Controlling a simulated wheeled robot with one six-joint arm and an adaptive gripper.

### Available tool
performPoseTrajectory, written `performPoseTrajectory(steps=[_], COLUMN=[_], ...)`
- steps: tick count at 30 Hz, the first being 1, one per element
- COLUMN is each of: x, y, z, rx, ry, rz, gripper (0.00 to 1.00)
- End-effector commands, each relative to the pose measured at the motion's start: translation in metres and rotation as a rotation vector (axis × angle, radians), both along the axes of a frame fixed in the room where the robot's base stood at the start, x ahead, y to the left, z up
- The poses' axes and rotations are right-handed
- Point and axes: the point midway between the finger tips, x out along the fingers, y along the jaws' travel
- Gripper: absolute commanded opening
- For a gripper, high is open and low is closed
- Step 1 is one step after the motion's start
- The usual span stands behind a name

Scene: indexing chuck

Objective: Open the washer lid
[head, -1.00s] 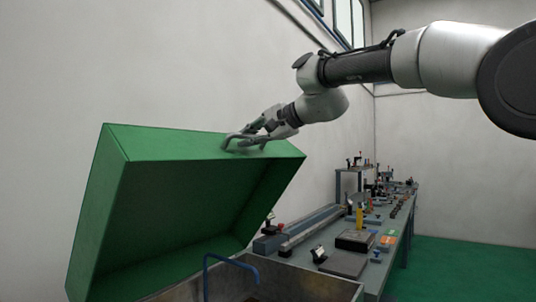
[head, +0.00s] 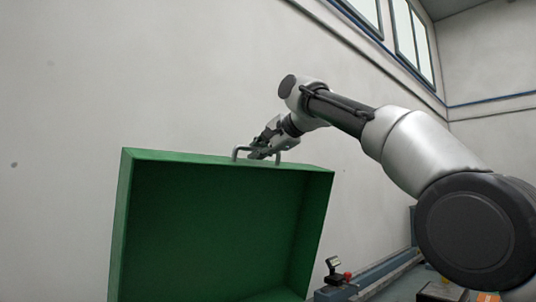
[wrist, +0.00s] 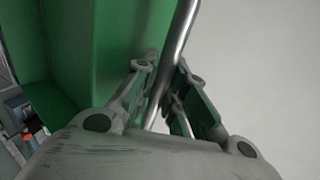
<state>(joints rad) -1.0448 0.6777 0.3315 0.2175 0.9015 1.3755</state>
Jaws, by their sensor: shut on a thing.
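The green washer lid (head: 215,215) stands raised, tilted up close to upright, its hollow inside facing me in the head view. A metal bar handle (head: 236,151) sits on its top edge. My gripper (head: 262,154) is at that handle. In the wrist view the handle bar (wrist: 181,35) passes between the two fingers of my gripper (wrist: 160,90), which are shut on it. The green lid edge (wrist: 110,45) shows beside it there. The washer's tub below the lid is out of view.
A workbench (head: 385,270) with a red-knobbed fixture (head: 335,275) stands at the lower right, beside the lid. A plain wall (head: 60,100) is behind the lid. The space above the lid is clear apart from my arm.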

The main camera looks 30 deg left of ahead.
Motion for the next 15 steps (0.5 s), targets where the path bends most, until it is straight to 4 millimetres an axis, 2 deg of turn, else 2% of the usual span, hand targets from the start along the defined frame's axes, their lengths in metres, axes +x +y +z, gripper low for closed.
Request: performPoseTrajectory(steps=[1, 14, 15], x=[-0.0007, -0.0017, -0.0017], y=[0.0001, 0.001, 0.001], z=[0.0044, 0.005, 0.0052], rx=[0.009, 0.01, 0.009], ry=[-0.005, -0.003, -0.004], rz=[-0.003, -0.004, -0.004], gripper=[0.0, 0.0, 0.18])
